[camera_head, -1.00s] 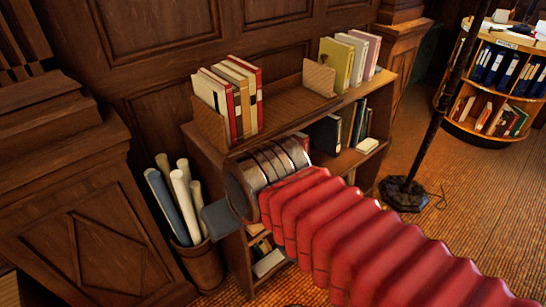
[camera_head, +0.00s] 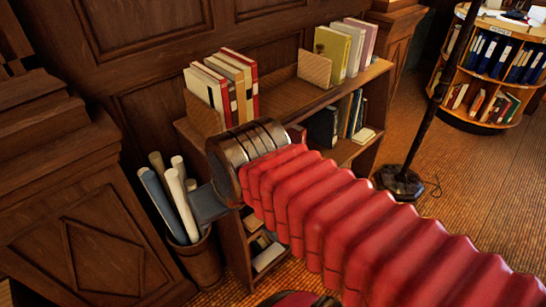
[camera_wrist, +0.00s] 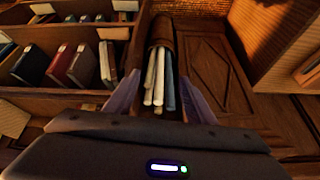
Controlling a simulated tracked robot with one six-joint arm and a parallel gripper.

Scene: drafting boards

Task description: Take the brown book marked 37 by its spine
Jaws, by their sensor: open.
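I cannot read a 37 on any book, so I cannot tell which is the brown one marked 37. A tan-brown book (camera_head: 239,88) stands in the left group on the shelf top, among white and red ones. In the wrist view a dark reddish-brown book (camera_wrist: 82,66) stands on a shelf at left, beside a red one and a dark one. My gripper (camera_wrist: 158,84) is open and empty, its two fingers apart on either side of the paper rolls in that view. In the head view my wrist and red sleeve hide part of the lower shelves.
A bin (camera_head: 202,262) of rolled papers (camera_head: 180,200) stands left of the bookcase (camera_head: 187,128). A wooden cabinet (camera_head: 70,220) is at far left. A lamp stand (camera_head: 400,183) and a round bookcase (camera_head: 478,105) are at right, with open floor between.

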